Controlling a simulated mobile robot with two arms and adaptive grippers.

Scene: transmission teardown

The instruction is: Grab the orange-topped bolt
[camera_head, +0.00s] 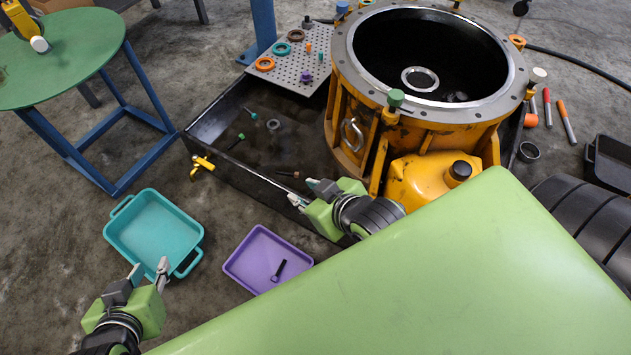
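A small dark bolt with a dull orange-brown head (295,174) lies on the floor of the black drip tray (262,187), left of the yellow housing. My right gripper (303,192) is at the tray's front edge, just below and right of that bolt in the picture. Its fingers look parted, with nothing seen between them, and it does not appear to touch the bolt. My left gripper (149,271) is open and empty, over the front edge of the teal bin (128,247).
A green-topped bolt (237,141), a teal-topped bolt (251,113) and a metal nut (273,124) also lie in the tray. The purple bin (242,262) holds a black bolt (279,270). The yellow transmission housing (437,142) stands close to my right gripper.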

